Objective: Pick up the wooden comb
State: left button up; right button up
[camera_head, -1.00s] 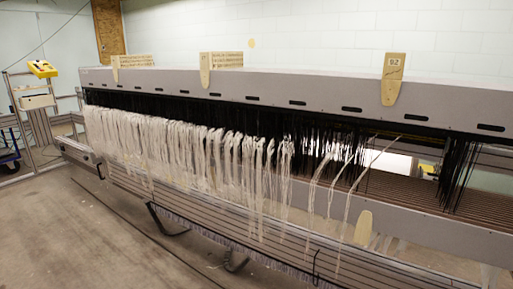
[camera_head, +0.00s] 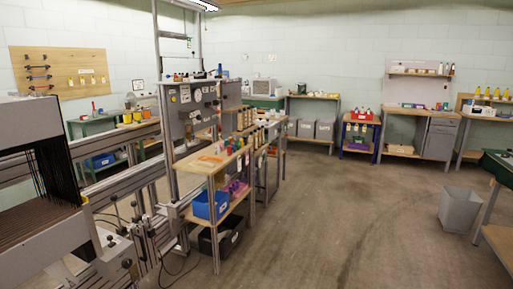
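I cannot make out a wooden comb in the head view. A wooden-topped workbench (camera_head: 212,161) stands left of centre and carries several small items too small to tell apart. An orange item (camera_head: 209,163) lies flat on its near end. Neither of my grippers is in view.
The grey machine end (camera_head: 28,122) with dark hanging threads fills the left. A metal frame (camera_head: 122,212) with levers stands beside the bench. A blue bin (camera_head: 209,204) sits on its lower shelf. A grey bin (camera_head: 459,209) stands at right. The floor between (camera_head: 335,220) is clear.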

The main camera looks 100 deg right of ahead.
aim_at(195, 162)
jog(key=l+z, duration=0.2)
jog(key=z, duration=1.45)
jog(key=i+l+z, duration=0.15)
jog(key=l+z, duration=0.15)
jog(key=z, duration=0.15)
jog(key=i+l+z, duration=0.15)
jog(key=z, duration=0.35)
jog(key=i+l+z, duration=0.25)
jog(key=z, duration=0.2)
jog(key=i+l+z, duration=0.1)
jog(key=i, duration=0.2)
jog(key=i+l, duration=0.1)
jog(key=i, duration=0.25)
jog(key=l+z, duration=0.05)
